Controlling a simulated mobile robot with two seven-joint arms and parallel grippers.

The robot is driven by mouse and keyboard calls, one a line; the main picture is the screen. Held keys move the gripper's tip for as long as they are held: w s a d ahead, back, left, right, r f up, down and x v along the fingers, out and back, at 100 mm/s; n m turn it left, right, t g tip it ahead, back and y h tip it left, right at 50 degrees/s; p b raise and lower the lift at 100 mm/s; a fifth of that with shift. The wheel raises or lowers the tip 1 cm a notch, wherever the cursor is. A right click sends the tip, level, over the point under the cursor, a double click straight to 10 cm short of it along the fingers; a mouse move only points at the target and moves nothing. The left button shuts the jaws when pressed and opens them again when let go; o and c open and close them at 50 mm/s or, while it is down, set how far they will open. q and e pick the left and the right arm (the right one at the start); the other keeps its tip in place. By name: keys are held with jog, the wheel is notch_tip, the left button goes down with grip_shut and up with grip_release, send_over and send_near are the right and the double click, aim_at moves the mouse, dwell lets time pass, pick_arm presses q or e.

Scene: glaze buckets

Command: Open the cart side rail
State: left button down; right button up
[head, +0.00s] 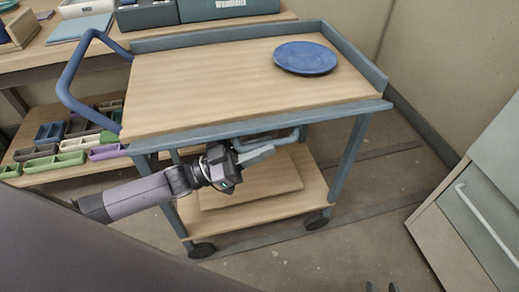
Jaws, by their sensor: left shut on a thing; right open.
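The cart (190,82) has a wooden top and a blue-grey frame. Along its near edge runs the blue-grey side rail (310,117), lying low, level with the top. A bent blue-grey handle bar (287,139) hangs just below that edge. My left gripper (262,152) is under the near edge, shut on this bar near its left end; the exact contact is partly hidden by the fingers. My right gripper (382,287) shows only its fingertips at the bottom edge, apart from each other, away from the cart.
A blue plate (305,58) lies on the cart top at the far right. A blue push handle (72,75) sticks out at left. A workbench with trays (62,158) stands behind at left, a cabinet (480,215) at right. Floor between cart and cabinet is clear.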

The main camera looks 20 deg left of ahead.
pick_arm(q)
jog(key=shift+a+f+m+g+h+b, duration=0.1)
jog(key=shift+f+m+g+h+b, duration=0.3)
jog(key=shift+m+g, duration=0.6)
jog(key=shift+w+a+f+m+g+b, duration=0.15)
jog(key=shift+m+b, duration=0.1)
jog(key=shift+m, duration=0.3)
jog(key=shift+d+f+m+g+b, duration=0.1)
jog(key=shift+m+g+b, duration=0.1)
jog(key=shift+m, duration=0.4)
jog(key=shift+w+a+f+m+g+b, duration=0.15)
jog(key=shift+m+b, duration=0.1)
jog(key=shift+m, duration=0.3)
jog(key=shift+d+m, duration=0.1)
jog(key=shift+m, duration=0.3)
pick_arm(e)
jog(key=shift+w+a+r+n+t+y, duration=0.2)
jog(key=shift+w+a+r, duration=0.2)
jog(key=shift+a, duration=0.25)
jog(key=shift+w+a+r+n+t+y, duration=0.2)
jog(key=shift+w+a+r, duration=0.2)
jog(key=shift+a, duration=0.2)
jog(key=shift+w+r, duration=0.1)
jog(key=shift+r, duration=0.15)
pick_arm(q)
jog(key=c, duration=1.1)
grip_release()
pick_arm(e)
jog(key=shift+f, duration=0.25)
